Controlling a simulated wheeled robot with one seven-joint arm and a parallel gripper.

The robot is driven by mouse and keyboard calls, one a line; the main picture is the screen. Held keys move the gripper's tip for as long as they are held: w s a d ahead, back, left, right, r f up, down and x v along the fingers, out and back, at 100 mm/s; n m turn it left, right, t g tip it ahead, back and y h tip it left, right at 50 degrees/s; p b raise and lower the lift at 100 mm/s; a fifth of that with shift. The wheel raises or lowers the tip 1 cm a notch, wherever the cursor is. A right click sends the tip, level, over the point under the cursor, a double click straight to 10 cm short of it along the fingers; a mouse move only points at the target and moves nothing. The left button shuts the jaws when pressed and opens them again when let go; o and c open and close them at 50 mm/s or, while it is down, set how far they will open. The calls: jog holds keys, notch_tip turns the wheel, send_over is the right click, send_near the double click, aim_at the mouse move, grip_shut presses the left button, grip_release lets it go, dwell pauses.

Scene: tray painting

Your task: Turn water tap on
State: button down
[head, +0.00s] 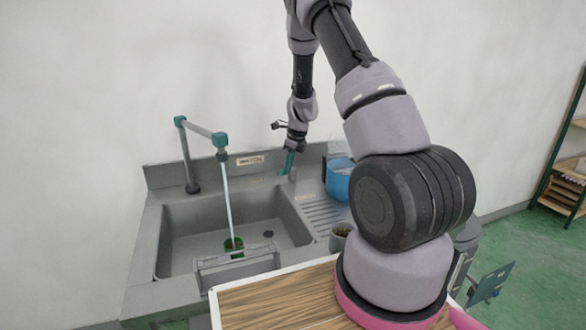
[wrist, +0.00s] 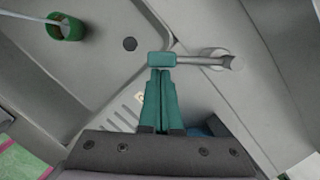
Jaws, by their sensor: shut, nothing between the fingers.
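The tap's spout (head: 205,130) is a grey pipe with teal joints at the left of the sink in the head view. A pale stream of water (head: 228,192) runs from it toward a green cup (head: 234,245) in the basin; the cup also shows in the wrist view (wrist: 66,27). The tap lever (wrist: 195,61), a grey rod with a teal end, lies just beyond my fingertips in the wrist view. My gripper (wrist: 161,75) has teal fingers pressed together, with nothing between them. Its tips are at the lever's teal end; I cannot tell whether they touch. In the head view my gripper (head: 288,165) is behind the sink's right side.
The grey sink (head: 165,245) has a drain and a ribbed draining board (head: 322,212) at right. A blue container (head: 340,183) stands right of my gripper, and a small pot (head: 340,237) is nearer. A wood-topped surface (head: 270,303) is in front. The wall is close behind.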

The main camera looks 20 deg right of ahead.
jog(key=w+a+m+h, duration=0.1)
jog(key=w+a+m, duration=0.3)
jog(key=m, duration=0.3)
jog(key=shift+w+a+m+t+h, duration=0.3)
jog(key=shift+w+t+h, duration=0.1)
jog(key=shift+w, duration=0.3)
